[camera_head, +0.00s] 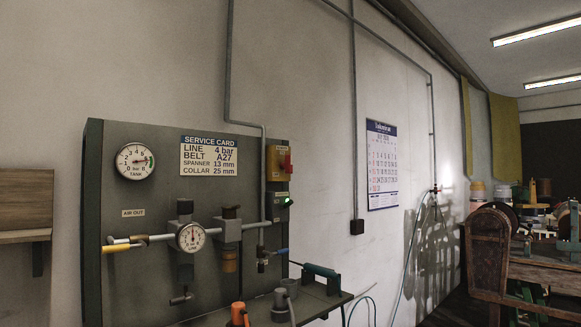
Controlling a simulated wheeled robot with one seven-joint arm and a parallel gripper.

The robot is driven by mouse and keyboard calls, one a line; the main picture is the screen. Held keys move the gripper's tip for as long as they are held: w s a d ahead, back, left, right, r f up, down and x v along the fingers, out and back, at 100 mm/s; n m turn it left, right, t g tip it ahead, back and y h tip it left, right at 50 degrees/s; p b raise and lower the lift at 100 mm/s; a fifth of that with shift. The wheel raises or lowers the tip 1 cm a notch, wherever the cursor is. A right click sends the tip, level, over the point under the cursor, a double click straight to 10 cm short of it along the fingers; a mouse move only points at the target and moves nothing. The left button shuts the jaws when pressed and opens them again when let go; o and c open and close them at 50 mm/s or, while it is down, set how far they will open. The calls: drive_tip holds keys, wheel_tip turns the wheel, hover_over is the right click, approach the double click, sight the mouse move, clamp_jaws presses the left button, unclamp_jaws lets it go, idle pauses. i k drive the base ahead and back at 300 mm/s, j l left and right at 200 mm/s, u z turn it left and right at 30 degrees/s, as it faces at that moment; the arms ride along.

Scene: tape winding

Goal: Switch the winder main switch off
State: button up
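A yellow switch box with a red handle (287,163) is mounted at the upper right edge of the grey service panel (120,250). It looks like the main switch; its small lettering is too small to read, and I cannot tell the handle's position for sure. A small green light (287,202) glows just below it on the panel. A wooden machine (488,245), perhaps the winder, stands at the far right, partly cut off by the frame. My gripper is not in view.
The panel carries a tank gauge (135,161), a service card (209,156), a line gauge (190,237) and pipes. A shelf below holds an orange-topped item (238,314) and a grey cup (289,287). A calendar (382,165) hangs on the wall. Space before the switch looks clear.

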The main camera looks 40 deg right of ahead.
sight(288, 165)
drive_tip(key=i+l+z, duration=0.15)
drive_tip(key=i+l, duration=0.25)
drive_tip(key=l, duration=0.4)
drive_tip(key=i+l+z, duration=0.15)
drive_tip(key=i+l, duration=0.3)
drive_tip(key=l, duration=0.35)
drive_tip(key=i+l+z, duration=0.15)
drive_tip(key=i+l, duration=0.35)
drive_tip(key=l, duration=0.2)
drive_tip(key=i+l+z, duration=0.15)
drive_tip(key=i+l, duration=0.35)
drive_tip(key=l, duration=0.15)
